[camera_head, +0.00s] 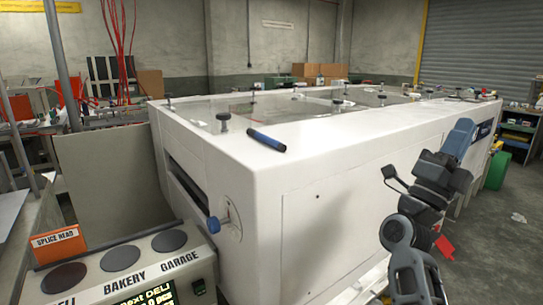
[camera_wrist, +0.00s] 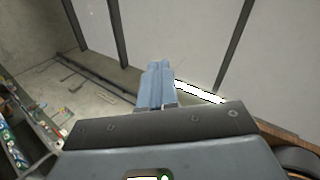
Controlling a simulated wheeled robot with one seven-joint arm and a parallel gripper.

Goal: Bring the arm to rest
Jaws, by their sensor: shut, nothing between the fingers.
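My gripper (camera_head: 460,137) is raised at the right in the head view, at the end of my dark grey arm. It stands in front of the right part of the big white machine, apart from the blue-handled tool on top. In the wrist view, its two blue fingers (camera_wrist: 155,85) lie together with nothing between them. Beyond them are the pale floor and a light panel.
The white machine (camera_head: 330,215) fills the middle. A control box (camera_head: 125,262) stands at lower left. Shelves (camera_head: 519,135) and open floor (camera_head: 505,235) lie right.

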